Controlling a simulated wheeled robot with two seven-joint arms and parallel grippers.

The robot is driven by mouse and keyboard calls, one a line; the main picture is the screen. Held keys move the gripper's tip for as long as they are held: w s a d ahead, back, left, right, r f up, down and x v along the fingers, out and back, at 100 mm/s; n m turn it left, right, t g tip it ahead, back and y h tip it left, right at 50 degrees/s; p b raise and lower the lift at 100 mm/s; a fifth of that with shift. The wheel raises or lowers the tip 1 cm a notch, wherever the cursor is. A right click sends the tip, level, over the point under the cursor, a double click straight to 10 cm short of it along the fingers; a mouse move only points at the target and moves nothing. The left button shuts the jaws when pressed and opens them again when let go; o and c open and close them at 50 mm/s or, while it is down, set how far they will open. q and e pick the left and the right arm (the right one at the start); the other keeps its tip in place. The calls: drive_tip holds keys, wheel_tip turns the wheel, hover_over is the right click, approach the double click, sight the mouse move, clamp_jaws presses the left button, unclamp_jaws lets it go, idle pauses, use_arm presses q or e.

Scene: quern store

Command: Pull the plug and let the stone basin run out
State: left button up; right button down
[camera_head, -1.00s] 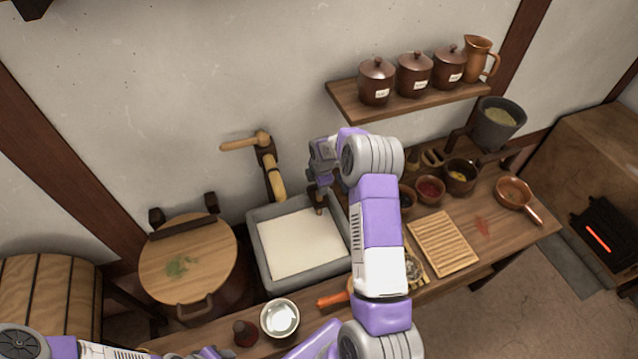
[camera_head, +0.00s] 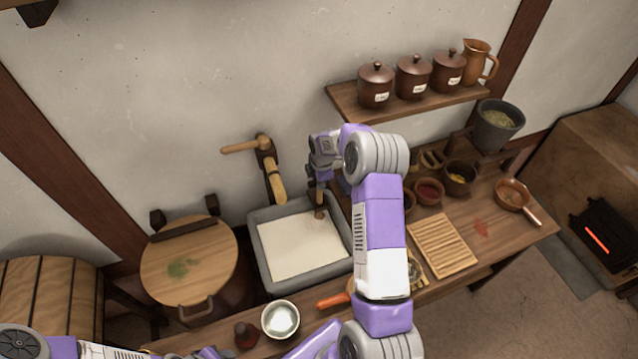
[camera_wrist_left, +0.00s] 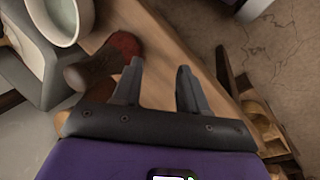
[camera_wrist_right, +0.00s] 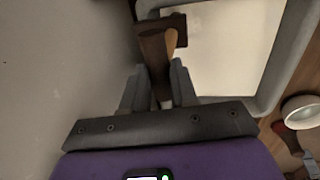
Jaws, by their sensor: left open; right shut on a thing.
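The grey stone basin (camera_head: 262,262) stands in the bench, holding a flat, pale whitish liquid (camera_head: 298,246). A brown wooden plug (camera_head: 319,203) stands upright at its back right corner. My right gripper (camera_head: 320,181) is shut on the plug's upper part, above the basin. In the right wrist view the plug (camera_wrist_right: 156,45) runs out between the fingers, its wider end over the liquid. Whether it still touches the basin floor cannot be told. My left gripper (camera_wrist_left: 155,78) is open and empty, beside a small dark brown stopper-like object with a red base (camera_wrist_left: 92,70).
A wooden spout (camera_head: 274,182) hangs over the basin's back. A white bowl (camera_head: 280,319) sits in front. A round-lidded tub (camera_head: 188,262) stands left. A slatted board (camera_head: 442,244) and small bowls crowd the right. A shelf of jars (camera_head: 376,84) hangs above.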

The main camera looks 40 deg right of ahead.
drive_tip(key=shift+w+d+r, duration=0.1)
drive_tip(key=shift+w+r, duration=0.1)
drive_tip(key=shift+r, duration=0.1)
drive_tip(key=c, duration=1.2)
unclamp_jaws()
drive_tip(key=shift+r, duration=0.1)
use_arm(q)
drive_tip(key=shift+r, duration=0.1)
use_arm(e)
drive_tip(key=shift+o, duration=1.4)
drive_tip(key=shift+s, duration=0.15)
wheel_tip(320, 180, up, 7)
drive_tip(key=s, duration=0.1)
drive_tip(key=shift+s+a+r, duration=0.15)
drive_tip(key=shift+a, duration=0.15)
